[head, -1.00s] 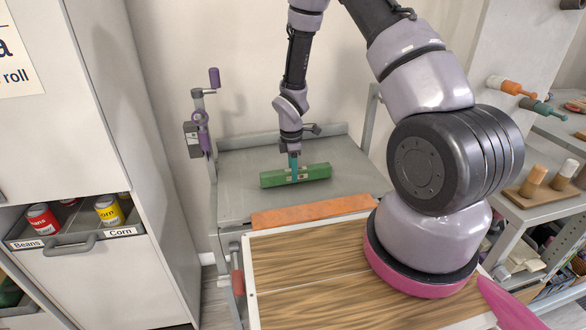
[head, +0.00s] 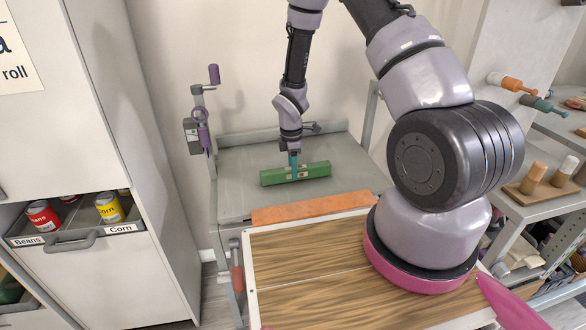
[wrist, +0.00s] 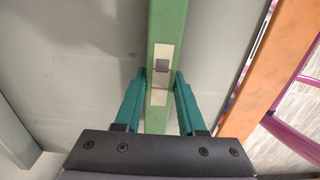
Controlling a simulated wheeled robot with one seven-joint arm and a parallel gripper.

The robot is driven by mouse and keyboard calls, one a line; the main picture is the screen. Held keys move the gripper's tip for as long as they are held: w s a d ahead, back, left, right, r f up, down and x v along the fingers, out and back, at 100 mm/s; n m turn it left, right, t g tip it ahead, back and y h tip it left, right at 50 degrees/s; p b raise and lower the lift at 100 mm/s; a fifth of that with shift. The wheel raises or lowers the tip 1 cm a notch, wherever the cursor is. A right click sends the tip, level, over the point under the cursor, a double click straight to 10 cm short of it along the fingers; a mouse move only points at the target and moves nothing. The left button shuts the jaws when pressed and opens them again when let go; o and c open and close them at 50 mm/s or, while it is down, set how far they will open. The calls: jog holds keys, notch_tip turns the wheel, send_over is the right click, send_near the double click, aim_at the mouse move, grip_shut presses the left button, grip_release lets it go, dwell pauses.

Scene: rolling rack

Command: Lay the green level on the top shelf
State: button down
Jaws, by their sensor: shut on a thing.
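The green level (head: 317,170) is a long green bar lying lengthwise across the grey top shelf (head: 240,205) of the rack in the head view. My gripper (head: 293,173) comes down on its middle from above. In the wrist view my gripper (wrist: 160,78) has its teal fingers on both sides of the level (wrist: 168,30), shut on it near its pale vial window. The level looks level and at or very near the shelf surface; whether it touches cannot be told for sure. The underside of the level is hidden.
A purple-handled crank device (head: 200,120) stands at the shelf's left. A raised lip (head: 235,138) runs along the back. The shelf around the level is clear.

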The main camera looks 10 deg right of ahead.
jog(key=shift+f, duration=0.25)
jog(key=shift+c, duration=2.1)
grip_release()
jog(key=r, duration=1)
jog(key=shift+a+r, duration=0.2)
jog(key=shift+r, duration=0.2)
